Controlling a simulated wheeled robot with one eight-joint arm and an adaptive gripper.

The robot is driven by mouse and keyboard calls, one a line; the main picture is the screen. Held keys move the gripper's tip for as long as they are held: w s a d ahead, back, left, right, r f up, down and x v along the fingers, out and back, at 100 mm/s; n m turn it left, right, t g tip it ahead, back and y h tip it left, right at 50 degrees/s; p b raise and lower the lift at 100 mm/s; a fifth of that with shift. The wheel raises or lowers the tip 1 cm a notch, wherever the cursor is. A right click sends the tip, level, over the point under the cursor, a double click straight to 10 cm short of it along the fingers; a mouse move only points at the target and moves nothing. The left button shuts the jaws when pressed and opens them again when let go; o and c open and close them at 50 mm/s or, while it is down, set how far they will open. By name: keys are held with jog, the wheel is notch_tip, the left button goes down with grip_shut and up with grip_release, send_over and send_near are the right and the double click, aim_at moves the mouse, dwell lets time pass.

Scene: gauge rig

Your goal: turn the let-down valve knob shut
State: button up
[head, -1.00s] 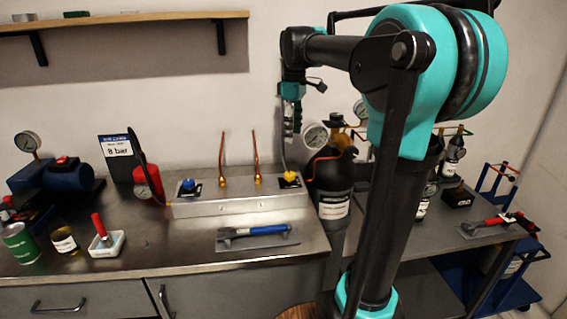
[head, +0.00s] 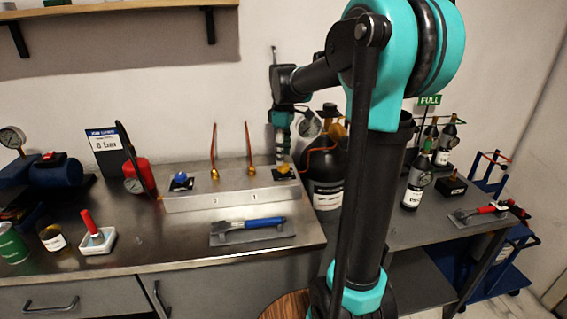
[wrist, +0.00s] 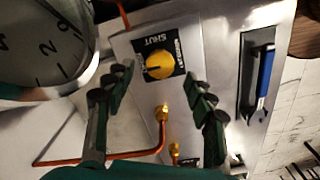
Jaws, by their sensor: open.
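A yellow knob (wrist: 159,66) sits on a black plate lettered SHUT on the metal manifold block (wrist: 208,60). In the head view the yellow knob (head: 283,168) is at the block's right end, partly covered by my gripper (head: 281,157). In the wrist view my gripper (wrist: 161,80) is open, its dark fingers on either side of the line to the knob. The fingertips look apart from the knob; the remaining height is hard to judge. A blue knob (head: 181,179) is at the block's left end.
Two copper tubes (head: 249,150) rise from the block between the knobs. A large gauge (wrist: 40,40) stands close to my gripper's left in the wrist view. A dark cylinder (head: 326,165) is behind right. A blue-handled tool (head: 250,224) lies in front.

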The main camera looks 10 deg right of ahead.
aim_at(283, 168)
jog(key=shift+f, duration=1.85)
jog(key=shift+c, duration=0.5)
jog(key=c, duration=1.1)
jog(key=shift+o, duration=0.2)
